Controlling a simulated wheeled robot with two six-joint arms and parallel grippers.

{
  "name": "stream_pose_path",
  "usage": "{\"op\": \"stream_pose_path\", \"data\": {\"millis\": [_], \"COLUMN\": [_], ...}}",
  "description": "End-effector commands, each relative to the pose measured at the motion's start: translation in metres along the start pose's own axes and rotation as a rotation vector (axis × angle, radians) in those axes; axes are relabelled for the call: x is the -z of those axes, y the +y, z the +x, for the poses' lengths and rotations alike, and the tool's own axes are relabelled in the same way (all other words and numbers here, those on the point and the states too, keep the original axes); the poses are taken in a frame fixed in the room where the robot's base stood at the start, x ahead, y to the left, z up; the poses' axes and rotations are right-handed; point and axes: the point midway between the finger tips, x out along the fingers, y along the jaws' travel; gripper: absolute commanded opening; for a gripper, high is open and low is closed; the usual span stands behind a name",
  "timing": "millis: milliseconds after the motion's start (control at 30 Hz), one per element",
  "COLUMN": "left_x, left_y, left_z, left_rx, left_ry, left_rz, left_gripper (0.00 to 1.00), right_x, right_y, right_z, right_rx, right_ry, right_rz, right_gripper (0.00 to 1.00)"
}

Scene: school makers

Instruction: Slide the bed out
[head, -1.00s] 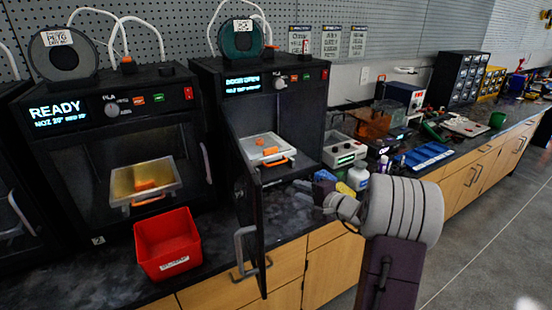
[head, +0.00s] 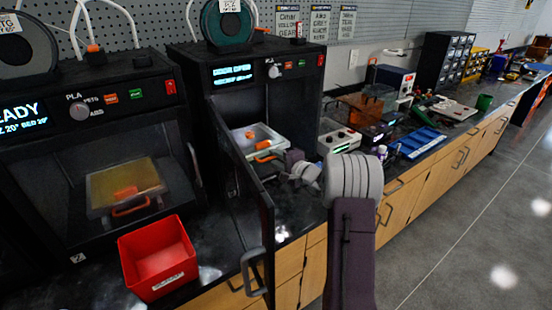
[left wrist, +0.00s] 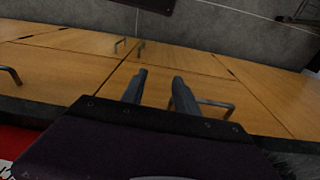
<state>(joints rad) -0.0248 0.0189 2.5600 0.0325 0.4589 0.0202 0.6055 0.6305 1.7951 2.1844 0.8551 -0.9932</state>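The print bed (head: 241,134) is a pale tray inside the right-hand printer (head: 190,80), whose door (head: 245,180) stands open. A small orange part lies on the bed, and an orange handle (head: 263,146) is on its front. My right gripper (head: 288,158) is just in front of the bed, close to the handle. Its fingertips are too small and partly hidden to show whether they are open, or whether they touch the handle. My left gripper (left wrist: 158,76) shows in the left wrist view with its fingers apart and nothing between them, above wooden cabinet fronts.
A red bin (head: 158,258) stands on the bench before the left printer (head: 85,150), which is shut with a bed inside. The open door juts out left of my right arm.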

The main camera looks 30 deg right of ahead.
Motion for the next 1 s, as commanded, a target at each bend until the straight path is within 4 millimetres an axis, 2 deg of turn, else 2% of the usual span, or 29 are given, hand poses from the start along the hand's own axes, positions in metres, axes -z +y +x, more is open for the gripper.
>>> {"op": "stream_pose_path", "data": {"millis": [267,367,400,1000], "left_x": [0.0000,0.0000,0.0000,0.0000], "left_y": [0.0000,0.0000,0.0000,0.0000], "left_z": [-0.0001,-0.0001,-0.0001,-0.0001], "left_rx": [0.000,0.000,0.000,0.000], "left_ry": [0.000,0.000,0.000,0.000], "left_rz": [0.000,0.000,0.000,0.000], "left_gripper": [0.36,0.36,0.36,0.36], "right_x": [-0.0001,-0.0001,-0.0001,-0.0004], "right_y": [0.0002,0.0002,0.0002,0.0004], "right_z": [0.0030,0.0029,0.0029,0.0028], "right_rx": [-0.001,-0.001,-0.001,-0.001], "right_ry": [0.000,0.000,0.000,-0.001], "right_rz": [0.000,0.000,0.000,0.000], "right_gripper": [0.30,0.03,0.00,0.00]}}
